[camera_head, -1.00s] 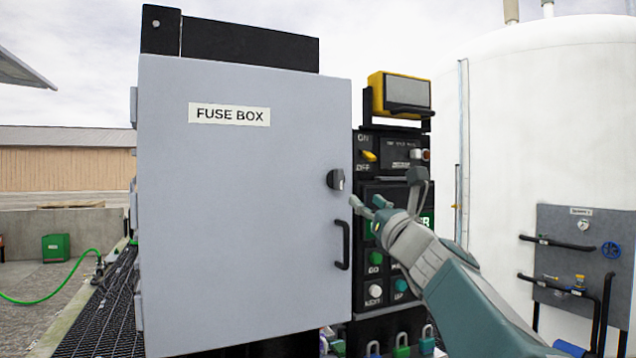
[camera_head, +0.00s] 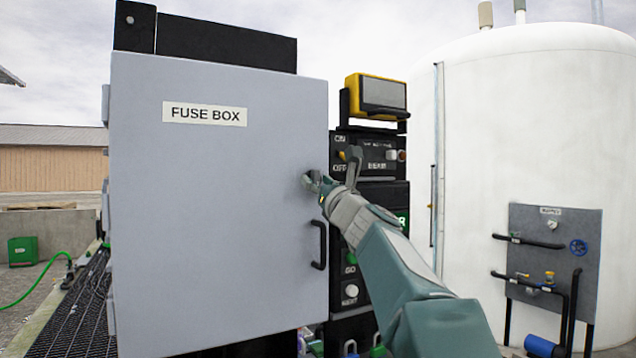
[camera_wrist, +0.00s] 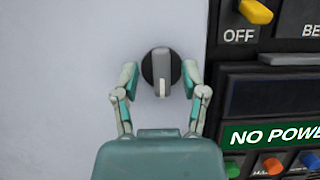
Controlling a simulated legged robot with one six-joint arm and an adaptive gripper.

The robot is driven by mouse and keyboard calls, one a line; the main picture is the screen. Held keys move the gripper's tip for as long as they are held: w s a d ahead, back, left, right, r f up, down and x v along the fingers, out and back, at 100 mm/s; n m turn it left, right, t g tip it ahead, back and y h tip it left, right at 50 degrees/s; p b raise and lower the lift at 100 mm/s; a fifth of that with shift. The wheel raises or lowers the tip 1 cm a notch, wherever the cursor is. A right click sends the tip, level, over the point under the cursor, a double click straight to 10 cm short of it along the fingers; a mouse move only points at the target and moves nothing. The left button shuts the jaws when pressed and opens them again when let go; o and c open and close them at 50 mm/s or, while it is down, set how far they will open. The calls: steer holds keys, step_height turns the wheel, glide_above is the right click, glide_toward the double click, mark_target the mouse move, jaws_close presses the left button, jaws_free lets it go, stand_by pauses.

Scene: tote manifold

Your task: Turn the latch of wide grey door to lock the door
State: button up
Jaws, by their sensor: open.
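The wide grey door (camera_head: 215,250), labelled FUSE BOX, looks closed against its box in the head view. Its latch (camera_wrist: 160,70) is a grey knob on a round black base near the door's right edge; in the wrist view its handle stands upright. My gripper (camera_wrist: 160,82) is open, with one finger on each side of the latch handle and a gap on both sides. The gripper also shows in the head view (camera_head: 330,182), where it covers most of the latch. I cannot tell whether any finger touches the door.
A black door handle (camera_head: 319,246) is just below the latch. A control panel (camera_wrist: 270,90) with switches and buttons stands right of the door. A yellow lamp-like box (camera_head: 376,95) sits above it. A white tank (camera_head: 500,130) stands farther right.

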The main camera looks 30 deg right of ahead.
jaws_close()
steer(key=shift+d+n+y, duration=0.1)
steer(key=shift+n+y, duration=0.3)
steer(key=shift+n, duration=0.2)
steer(key=n+y, duration=0.1)
steer(key=n, duration=0.1)
steer(key=n+y, duration=0.1)
steer(key=n, duration=0.2)
steer(key=shift+n+g+y, duration=0.3)
steer(key=n+g+y, duration=0.1)
steer(key=n, duration=0.2)
steer(key=n+y, duration=0.1)
steer(key=n, duration=0.2)
steer(key=shift+d+g, duration=0.1)
steer(key=shift+g, duration=0.3)
steer(key=n+g, duration=0.1)
steer(key=n, duration=0.1)
steer(key=n+g+y, duration=0.1)
steer(key=n, duration=0.2)
steer(key=n+g, duration=0.1)
steer(key=n, duration=0.3)
steer(key=shift+g, duration=0.3)
steer(key=shift+f+n, duration=0.15)
steer(key=shift+n, duration=0.25)
jaws_free()
